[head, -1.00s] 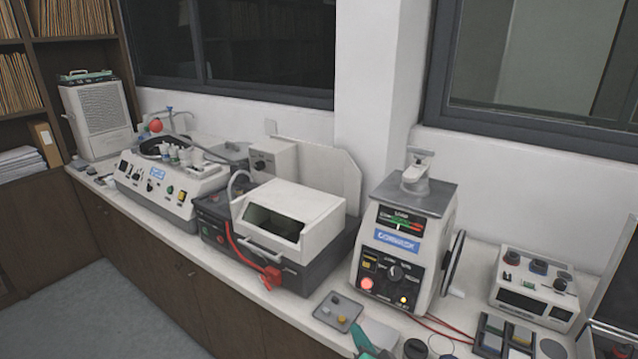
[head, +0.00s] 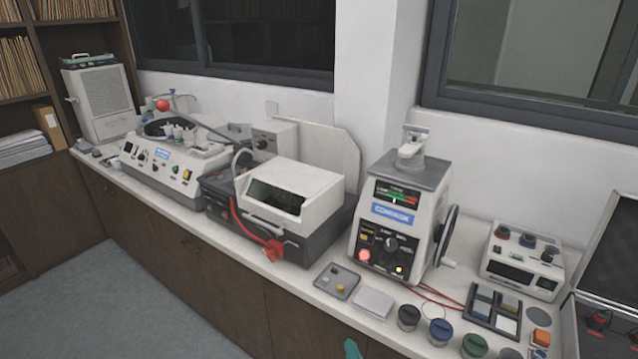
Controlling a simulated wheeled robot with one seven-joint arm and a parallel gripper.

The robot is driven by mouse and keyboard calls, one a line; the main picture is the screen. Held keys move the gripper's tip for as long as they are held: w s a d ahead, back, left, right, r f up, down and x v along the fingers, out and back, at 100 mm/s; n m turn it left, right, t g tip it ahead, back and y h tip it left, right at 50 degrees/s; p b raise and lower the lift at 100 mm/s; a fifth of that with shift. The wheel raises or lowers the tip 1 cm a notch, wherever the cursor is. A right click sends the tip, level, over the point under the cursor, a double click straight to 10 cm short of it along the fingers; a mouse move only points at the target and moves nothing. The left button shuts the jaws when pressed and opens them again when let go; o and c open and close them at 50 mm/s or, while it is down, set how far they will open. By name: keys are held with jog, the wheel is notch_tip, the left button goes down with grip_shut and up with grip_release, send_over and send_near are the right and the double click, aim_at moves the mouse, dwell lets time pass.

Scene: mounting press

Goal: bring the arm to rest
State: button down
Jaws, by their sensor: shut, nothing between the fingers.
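Only a small teal tip, which looks like the end of my gripper (head: 352,348), shows at the bottom edge in the head view. It is in front of the counter's front edge, over the dark cabinet front, and appears apart from everything on the counter. It is shut and holds nothing. The rest of the gripper and my arm are out of the picture. The mounting press (head: 400,215), a white box with a blue label, red lamp and side handwheel, stands on the counter (head: 290,262) behind the tip.
A metal plate with buttons (head: 338,282), a white block (head: 373,303) and several lidded jars (head: 439,332) lie near the counter's front edge. A white-lidded machine (head: 290,195) stands left of the press. The floor at left (head: 110,305) is clear.

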jog(key=s+a+f+n+h, duration=0.15)
jog(key=s+f, duration=0.25)
jog(key=s, duration=0.6)
jog(key=s+a+f+h, duration=0.1)
jog(key=s+a+f, duration=0.25)
jog(key=s, duration=0.65)
jog(key=s+a+r+n, duration=0.1)
jog(key=s+r+n, duration=0.1)
jog(key=s, duration=0.6)
jog(key=s+a+r+n+t, duration=0.1)
jog(key=s+a+r+n, duration=0.1)
jog(key=s, duration=0.6)
notch_tip(320, 180, up, 2)
jog(key=shift+s+n+y, duration=0.2)
jog(key=shift+n+y, duration=0.15)
jog(key=shift+n, duration=0.2)
